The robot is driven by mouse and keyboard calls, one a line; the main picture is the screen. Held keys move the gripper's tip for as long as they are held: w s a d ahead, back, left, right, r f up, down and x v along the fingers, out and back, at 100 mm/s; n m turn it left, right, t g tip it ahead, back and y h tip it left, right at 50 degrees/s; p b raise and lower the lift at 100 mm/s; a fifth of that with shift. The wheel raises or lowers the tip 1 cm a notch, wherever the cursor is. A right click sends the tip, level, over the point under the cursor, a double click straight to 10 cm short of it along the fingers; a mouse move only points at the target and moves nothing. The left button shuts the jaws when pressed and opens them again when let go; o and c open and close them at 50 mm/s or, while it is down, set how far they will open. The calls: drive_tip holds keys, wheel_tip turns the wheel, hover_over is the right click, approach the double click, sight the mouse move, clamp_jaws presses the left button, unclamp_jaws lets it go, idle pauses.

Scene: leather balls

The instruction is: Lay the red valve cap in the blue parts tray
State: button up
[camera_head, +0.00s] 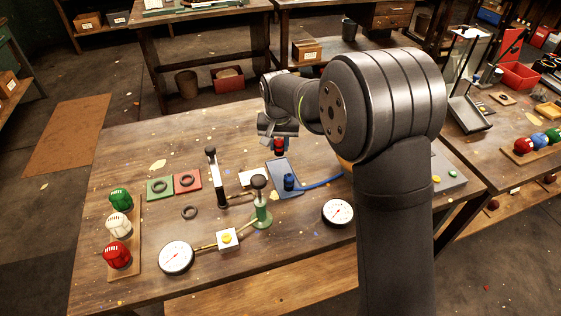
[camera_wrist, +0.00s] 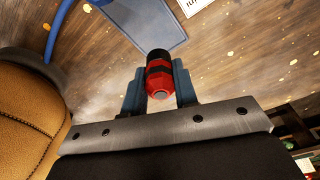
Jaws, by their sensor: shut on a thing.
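My gripper (camera_wrist: 159,84) is shut on the red valve cap (camera_wrist: 160,80), which has a black band and a dark end; one finger presses on each side. In the head view the cap (camera_head: 279,143) hangs below my gripper (camera_head: 278,137), near the far end of the blue parts tray (camera_head: 281,169). The tray is a flat blue-grey plate on the workbench. Part of it shows beyond the cap in the wrist view (camera_wrist: 150,20), apart from the cap. A blue fitting (camera_head: 289,182) with a hose stands at the tray's near right part.
A blue hose (camera_head: 322,184) runs right from the fitting. A tan leather ball (camera_wrist: 25,125) sits close by, mostly hidden behind my arm in the head view. A black-handled lever (camera_head: 212,165), a green valve (camera_head: 260,205) and a gauge (camera_head: 338,212) stand around the tray.

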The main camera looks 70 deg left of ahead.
sight(279, 143)
drive_tip(key=shift+f, duration=2.7)
drive_tip(key=shift+f, duration=0.2)
drive_tip(key=o, duration=0.9)
drive_tip(key=shift+r, duration=0.1)
drive_tip(key=r, duration=0.4)
drive_tip(key=d+r, duration=0.1)
drive_tip(key=r, duration=0.7)
drive_tip(key=shift+s+d, duration=0.35)
